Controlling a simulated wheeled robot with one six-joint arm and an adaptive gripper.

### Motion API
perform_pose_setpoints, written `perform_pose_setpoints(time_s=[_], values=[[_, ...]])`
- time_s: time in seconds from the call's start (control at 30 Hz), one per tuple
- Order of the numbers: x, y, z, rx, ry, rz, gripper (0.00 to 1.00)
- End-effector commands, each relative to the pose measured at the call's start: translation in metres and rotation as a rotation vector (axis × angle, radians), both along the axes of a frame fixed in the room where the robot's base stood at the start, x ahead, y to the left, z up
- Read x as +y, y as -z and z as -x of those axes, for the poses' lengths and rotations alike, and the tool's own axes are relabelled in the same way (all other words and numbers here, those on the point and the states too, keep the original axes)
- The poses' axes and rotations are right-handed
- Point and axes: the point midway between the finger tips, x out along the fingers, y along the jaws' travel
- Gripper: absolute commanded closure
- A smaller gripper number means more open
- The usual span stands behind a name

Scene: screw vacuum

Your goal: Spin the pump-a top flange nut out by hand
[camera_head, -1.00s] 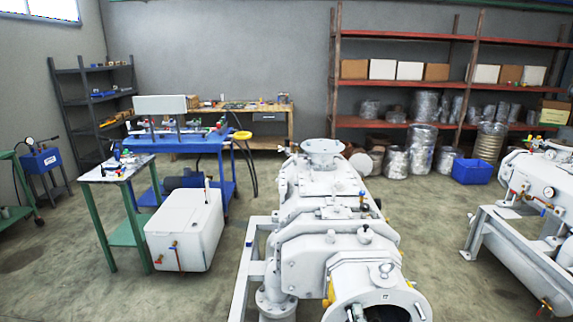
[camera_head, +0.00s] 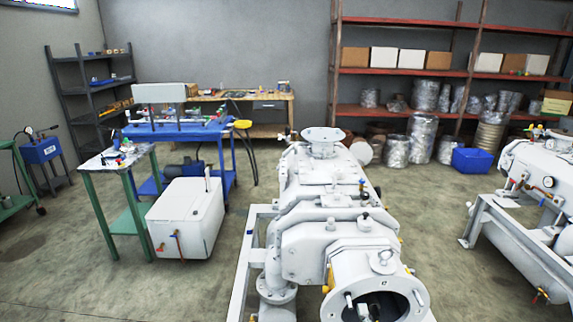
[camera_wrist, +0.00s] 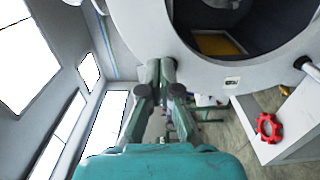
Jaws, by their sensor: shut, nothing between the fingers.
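A large white pump (camera_head: 320,205) fills the middle of the head view, with a round top flange (camera_head: 323,135) at its far end and a wide open port (camera_head: 378,305) at its near end. I cannot tell which pump is pump-a by a label, and no single top flange nut can be made out. In the wrist view my gripper (camera_wrist: 167,66) has dark green fingers, shut and empty. The fingertips are close to the lower edge of a pale round flange (camera_wrist: 215,65) around a dark opening; I cannot tell whether they touch it. My gripper is not in the head view.
A red handwheel (camera_wrist: 268,128) is at the right of the wrist view. A white tank (camera_head: 187,217), a green-legged table (camera_head: 120,158) and a blue cart (camera_head: 225,140) stand left of the pump. Another white machine (camera_head: 540,190) stands right, with open floor between.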

Motion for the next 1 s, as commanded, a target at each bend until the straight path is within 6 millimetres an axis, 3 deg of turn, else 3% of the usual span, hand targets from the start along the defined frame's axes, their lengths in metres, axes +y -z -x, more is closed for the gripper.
perform_pose_setpoints(time_s=[0.13,0.47,0.77,1.0], values=[[0.000,0.000,0.010,0.000,0.000,0.000,1.00],[0.000,0.000,0.012,0.000,0.000,0.000,1.00],[0.005,0.020,0.022,0.001,-0.001,-0.001,1.00],[0.005,0.021,0.007,-0.001,-0.001,0.001,1.00]])
